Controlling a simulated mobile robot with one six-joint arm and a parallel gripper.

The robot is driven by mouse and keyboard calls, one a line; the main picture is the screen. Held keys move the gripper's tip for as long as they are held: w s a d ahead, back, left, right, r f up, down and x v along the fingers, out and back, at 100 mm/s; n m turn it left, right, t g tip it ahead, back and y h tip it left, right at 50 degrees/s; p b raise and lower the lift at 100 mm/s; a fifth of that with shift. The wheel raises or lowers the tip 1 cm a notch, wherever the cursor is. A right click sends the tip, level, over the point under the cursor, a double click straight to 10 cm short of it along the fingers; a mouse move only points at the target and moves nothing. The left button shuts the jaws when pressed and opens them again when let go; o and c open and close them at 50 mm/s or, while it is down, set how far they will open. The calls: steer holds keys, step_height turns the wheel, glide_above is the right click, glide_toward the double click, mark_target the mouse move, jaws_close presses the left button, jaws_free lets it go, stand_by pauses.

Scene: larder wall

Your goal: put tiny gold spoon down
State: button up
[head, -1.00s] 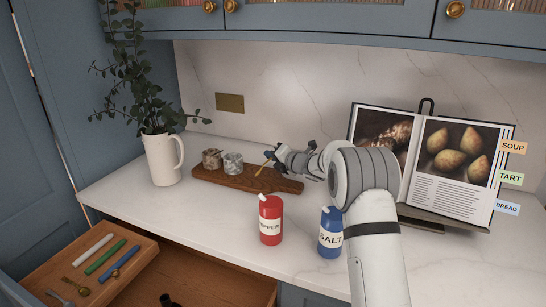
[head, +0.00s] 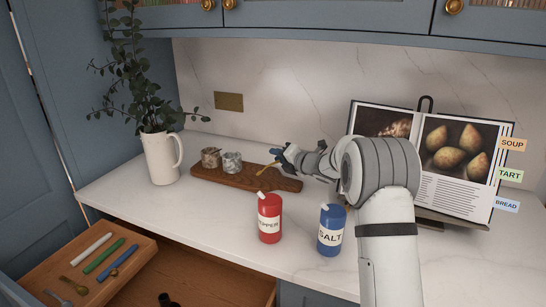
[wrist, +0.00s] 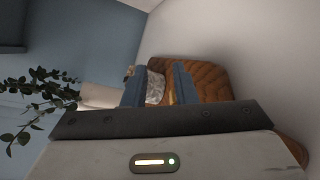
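The tiny gold spoon (head: 264,169) shows as a thin gold strip on the right part of the wooden board (head: 238,178). My gripper (head: 277,160) is just to its right, low over the board. In the wrist view my two fingers (wrist: 158,88) stand well apart, with a gold sliver of the spoon (wrist: 171,95) by the right finger. The spoon looks free of the fingers, lying on the board; its far end is partly hidden by my gripper.
A red pepper shaker (head: 270,220) and blue salt shaker (head: 331,232) stand in front. A white jug (head: 162,158) is left, a cookbook (head: 455,165) right. An open drawer (head: 140,268) holds utensils.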

steer(key=shift+v, duration=1.6)
